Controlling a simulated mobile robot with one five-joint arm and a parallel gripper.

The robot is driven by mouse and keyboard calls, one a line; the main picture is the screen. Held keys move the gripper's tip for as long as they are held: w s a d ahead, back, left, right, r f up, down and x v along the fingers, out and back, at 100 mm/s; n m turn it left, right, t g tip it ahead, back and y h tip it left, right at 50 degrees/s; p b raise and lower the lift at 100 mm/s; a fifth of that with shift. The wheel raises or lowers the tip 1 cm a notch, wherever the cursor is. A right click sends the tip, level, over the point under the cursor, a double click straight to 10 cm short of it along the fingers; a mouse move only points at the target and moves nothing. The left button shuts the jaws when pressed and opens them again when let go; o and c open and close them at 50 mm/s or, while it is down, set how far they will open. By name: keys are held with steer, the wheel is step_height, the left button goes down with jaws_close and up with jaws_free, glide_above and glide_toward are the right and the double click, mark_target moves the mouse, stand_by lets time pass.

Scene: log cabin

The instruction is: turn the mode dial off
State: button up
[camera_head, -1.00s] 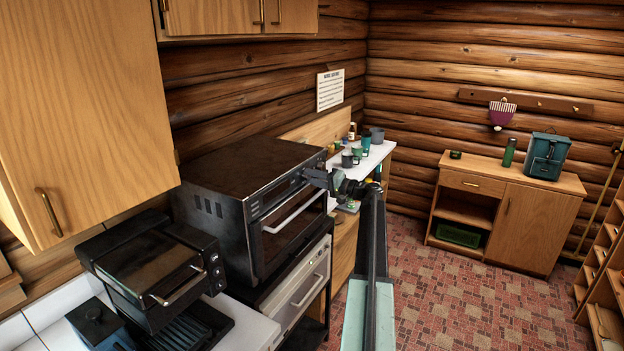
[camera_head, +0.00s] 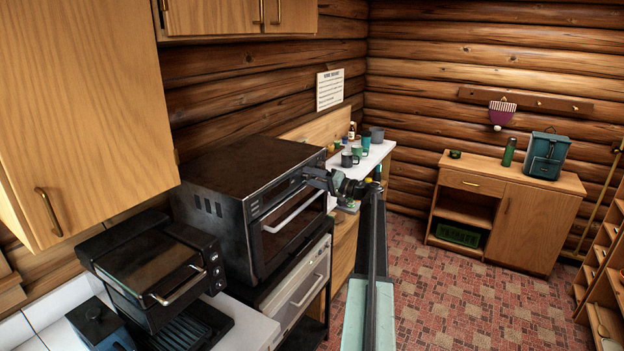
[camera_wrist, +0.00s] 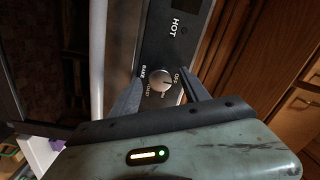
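The mode dial is a round silver knob (camera_wrist: 162,81) on the dark control panel of a black oven (camera_head: 235,165). Around it in the wrist view are small printed labels, among them OFF at its upper right and BAKE at its left; the word HOT stands further up the panel. My gripper (camera_wrist: 160,76) is open, with one dark finger on each side of the dial and small gaps that seem to show between. I cannot tell which label the dial points to. In the head view, my gripper (camera_head: 314,178) is at the oven's upper right front corner and hides the dial.
Several cups stand on a white counter (camera_head: 375,158) beyond the oven. A wooden cabinet (camera_head: 530,215) stands at the back right. The tiled floor (camera_head: 450,300) is clear.

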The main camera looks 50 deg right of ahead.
steer(key=v, duration=0.7)
steer(key=shift+s, duration=0.4)
steer(key=shift+d, duration=0.1)
